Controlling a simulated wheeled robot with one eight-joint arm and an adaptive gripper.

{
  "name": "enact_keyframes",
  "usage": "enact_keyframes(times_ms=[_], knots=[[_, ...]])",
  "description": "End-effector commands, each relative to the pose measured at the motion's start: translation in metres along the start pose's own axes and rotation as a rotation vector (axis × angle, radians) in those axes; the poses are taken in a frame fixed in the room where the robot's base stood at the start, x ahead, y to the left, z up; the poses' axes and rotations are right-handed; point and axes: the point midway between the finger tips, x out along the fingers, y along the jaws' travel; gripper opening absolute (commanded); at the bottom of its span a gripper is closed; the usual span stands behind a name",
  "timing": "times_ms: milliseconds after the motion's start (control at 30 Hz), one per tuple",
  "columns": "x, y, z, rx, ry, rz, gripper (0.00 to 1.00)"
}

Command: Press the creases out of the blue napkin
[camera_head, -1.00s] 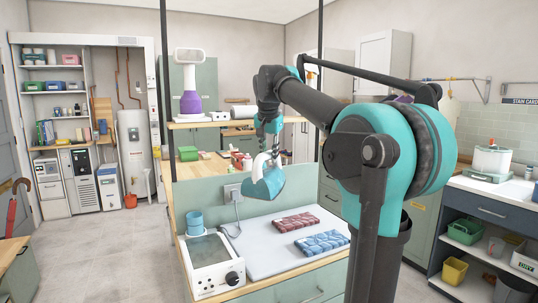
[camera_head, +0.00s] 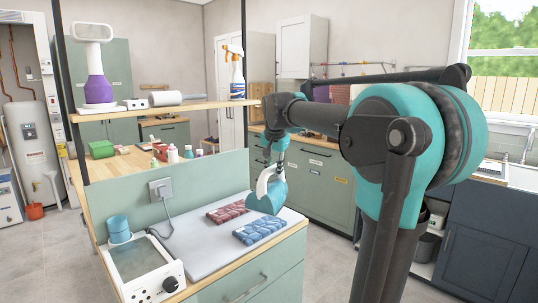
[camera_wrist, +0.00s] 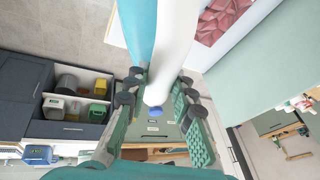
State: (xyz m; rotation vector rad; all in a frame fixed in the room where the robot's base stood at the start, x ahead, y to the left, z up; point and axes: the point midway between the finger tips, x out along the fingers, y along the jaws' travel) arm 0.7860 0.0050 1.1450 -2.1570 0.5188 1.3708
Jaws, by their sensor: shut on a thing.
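The blue napkin (camera_head: 259,231) lies creased on the grey pressing pad (camera_head: 196,258), near its front right part. My gripper (camera_head: 277,147) is shut on the white handle of the teal iron (camera_head: 266,203). The iron is held tilted, and in the head view its lower edge shows just behind the blue napkin. I cannot tell its exact height above the pad. In the wrist view the gripper (camera_wrist: 156,103) closes around the white handle (camera_wrist: 168,50), with the teal iron body (camera_wrist: 135,25) beside it. The blue napkin is not visible there.
A creased red napkin (camera_head: 227,211) lies on the pad behind and left of the blue one. A white control box (camera_head: 148,269) and a blue cup (camera_head: 119,229) stand left of the pad. A cord runs to the socket (camera_head: 160,188) on the green back panel.

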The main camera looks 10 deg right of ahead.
Motion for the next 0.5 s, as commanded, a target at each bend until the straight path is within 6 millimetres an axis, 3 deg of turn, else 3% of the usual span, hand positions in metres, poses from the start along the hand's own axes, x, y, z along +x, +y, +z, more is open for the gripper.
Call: enact_keyframes(times_ms=[500], knots=[[0.038, 0.01, 0.016, 0.001, -0.002, -0.004, 0.0]])
